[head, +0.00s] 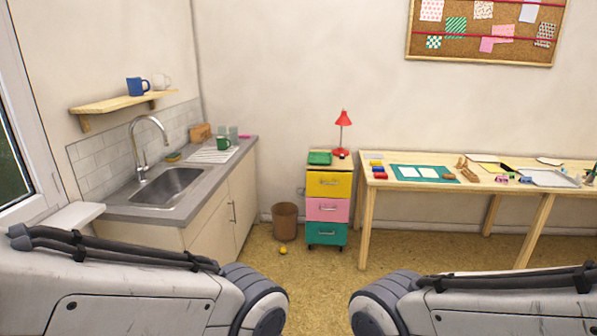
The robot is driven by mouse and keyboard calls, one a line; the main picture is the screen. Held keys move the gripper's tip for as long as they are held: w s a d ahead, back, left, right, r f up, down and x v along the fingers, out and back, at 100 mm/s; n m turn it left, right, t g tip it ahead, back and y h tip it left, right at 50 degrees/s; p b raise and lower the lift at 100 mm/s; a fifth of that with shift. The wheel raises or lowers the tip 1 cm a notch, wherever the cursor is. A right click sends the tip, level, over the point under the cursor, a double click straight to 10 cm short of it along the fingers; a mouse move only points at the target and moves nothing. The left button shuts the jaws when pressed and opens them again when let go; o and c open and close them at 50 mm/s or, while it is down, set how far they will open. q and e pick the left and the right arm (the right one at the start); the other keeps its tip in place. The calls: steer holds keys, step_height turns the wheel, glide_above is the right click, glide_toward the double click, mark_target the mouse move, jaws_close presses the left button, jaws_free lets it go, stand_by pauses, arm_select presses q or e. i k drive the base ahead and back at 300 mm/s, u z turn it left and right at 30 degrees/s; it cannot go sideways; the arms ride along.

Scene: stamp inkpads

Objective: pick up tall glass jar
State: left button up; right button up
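I cannot pick out a tall glass jar for certain. Two small pale, see-through glass vessels stand side by side at the back of the sink counter, a left one (221,132) and a right one (233,134), just behind a green mug (223,143); they are too small to tell whether either is the jar. Both of my arms cross the bottom of the head view, but neither gripper is in view.
The counter (128,211) with a sink (168,187) stands at left. A drawer cart (328,209), a bin (285,222) and a yellow ball (283,250) are mid-room. A cluttered wooden table (377,181) is at right. Floor between (325,270) is clear.

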mark_target(233, 132)
steer(key=i, duration=3.25)
steer(key=u, duration=0.9)
